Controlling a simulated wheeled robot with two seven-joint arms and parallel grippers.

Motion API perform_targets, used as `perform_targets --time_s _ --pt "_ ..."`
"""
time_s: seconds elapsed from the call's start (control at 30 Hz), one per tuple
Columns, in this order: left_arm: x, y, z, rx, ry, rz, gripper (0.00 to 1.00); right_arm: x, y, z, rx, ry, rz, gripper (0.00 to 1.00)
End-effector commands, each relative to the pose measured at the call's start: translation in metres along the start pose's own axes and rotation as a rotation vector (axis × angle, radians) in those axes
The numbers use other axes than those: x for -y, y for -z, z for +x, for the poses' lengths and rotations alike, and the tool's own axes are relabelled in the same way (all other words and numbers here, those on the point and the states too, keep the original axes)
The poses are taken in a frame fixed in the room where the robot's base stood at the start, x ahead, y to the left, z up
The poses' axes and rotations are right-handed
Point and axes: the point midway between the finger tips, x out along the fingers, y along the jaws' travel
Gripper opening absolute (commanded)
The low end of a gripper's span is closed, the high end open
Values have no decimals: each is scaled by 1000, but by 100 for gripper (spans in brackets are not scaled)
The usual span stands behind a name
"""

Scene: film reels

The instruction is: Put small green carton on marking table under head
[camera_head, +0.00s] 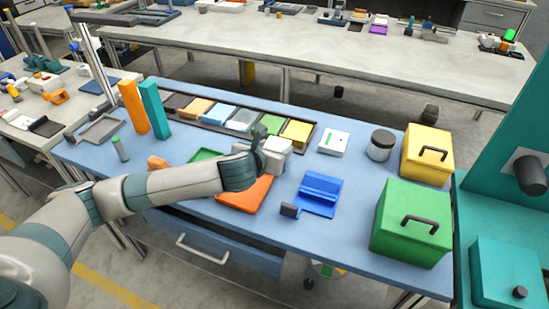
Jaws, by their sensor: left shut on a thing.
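My left arm comes in from the left over the blue table. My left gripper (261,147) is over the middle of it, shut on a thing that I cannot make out. A pale blocky shape is at its end, and I cannot tell if it is gripper or held thing. No small green carton shows clearly. The teal machine (508,130) at the right edge has a dark round head (530,175) above a teal block (507,272), perhaps the marking table. My right gripper is not in view.
A large green case (411,222) and a yellow case (427,153) stand between my gripper and the machine. A dark-lidded jar (380,145), a blue holder (320,192) and an orange tray (240,197) are nearby. Orange (133,107) and teal (154,109) uprights stand at left.

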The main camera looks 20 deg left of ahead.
Motion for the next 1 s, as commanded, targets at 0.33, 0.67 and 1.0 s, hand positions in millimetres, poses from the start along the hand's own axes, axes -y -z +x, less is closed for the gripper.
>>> perform_targets --time_s 0.33,0.67,1.0 --pt "1 32 17 -2 0 0 27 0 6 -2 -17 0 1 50" --pt "0 34 18 -1 0 0 27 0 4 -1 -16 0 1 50" --pt "0 36 19 -2 0 0 73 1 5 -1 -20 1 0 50"
